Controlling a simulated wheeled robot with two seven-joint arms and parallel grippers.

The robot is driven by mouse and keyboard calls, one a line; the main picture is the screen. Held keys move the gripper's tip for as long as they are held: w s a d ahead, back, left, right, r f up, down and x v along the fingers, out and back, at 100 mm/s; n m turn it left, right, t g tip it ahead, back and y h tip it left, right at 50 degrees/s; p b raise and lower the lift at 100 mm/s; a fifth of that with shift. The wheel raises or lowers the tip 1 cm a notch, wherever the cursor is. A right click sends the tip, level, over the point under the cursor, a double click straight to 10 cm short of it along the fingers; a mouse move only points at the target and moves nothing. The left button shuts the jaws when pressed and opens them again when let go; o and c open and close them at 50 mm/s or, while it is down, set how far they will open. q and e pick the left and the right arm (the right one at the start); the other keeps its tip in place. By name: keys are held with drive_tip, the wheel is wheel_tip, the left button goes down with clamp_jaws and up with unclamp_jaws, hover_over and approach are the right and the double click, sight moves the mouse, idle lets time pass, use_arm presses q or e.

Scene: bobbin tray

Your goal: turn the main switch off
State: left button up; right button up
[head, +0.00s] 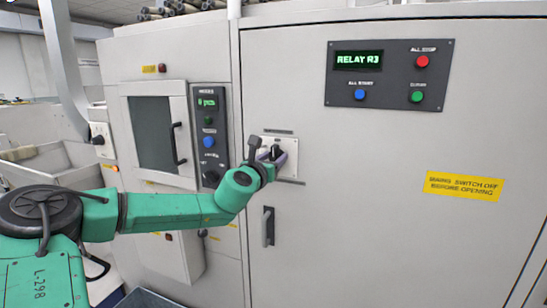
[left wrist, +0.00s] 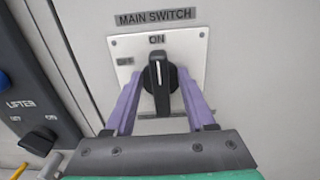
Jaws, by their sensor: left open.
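The main switch (left wrist: 159,76) is a black rotary knob on a pale plate (left wrist: 196,45), under a "MAIN SWITCH" label. Its white line stands upright and points at "ON"; a smaller label at the plate's left is too blurred to read surely. In the head view the switch plate (head: 290,165) is on the large cabinet's front, partly hidden by my gripper. My left gripper (head: 274,153) is at the knob. In the left wrist view its purple fingers (left wrist: 160,100) are open, one on each side of the knob, with gaps showing. My right gripper is out of view.
The grey cabinet (head: 390,210) has a handle (head: 268,227) below the switch and a button panel (head: 389,76) reading "RELAY R3" at upper right. A yellow sign (head: 463,186) says mains switch off before opening. A dark control panel (head: 210,135) stands close left of the switch.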

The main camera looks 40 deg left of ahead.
use_arm(q)
clamp_jaws()
drive_tip(key=shift+n, duration=0.3)
drive_tip(key=n, duration=0.3)
drive_tip(key=shift+s+a, duration=0.1)
drive_tip(key=n, duration=0.5)
drive_tip(key=shift+a, duration=0.2)
drive_tip(key=n, duration=0.2)
drive_tip(key=n+p, duration=0.1)
drive_tip(key=n, duration=0.2)
drive_tip(key=shift+s+a+f+n, duration=0.1)
drive_tip(key=shift+f+n, duration=0.05)
drive_tip(key=shift+n, duration=0.15)
drive_tip(key=shift+f+n, duration=0.15)
drive_tip(key=shift+n, duration=0.8)
drive_tip(key=shift+f+n, duration=0.1)
drive_tip(key=shift+n, duration=0.85)
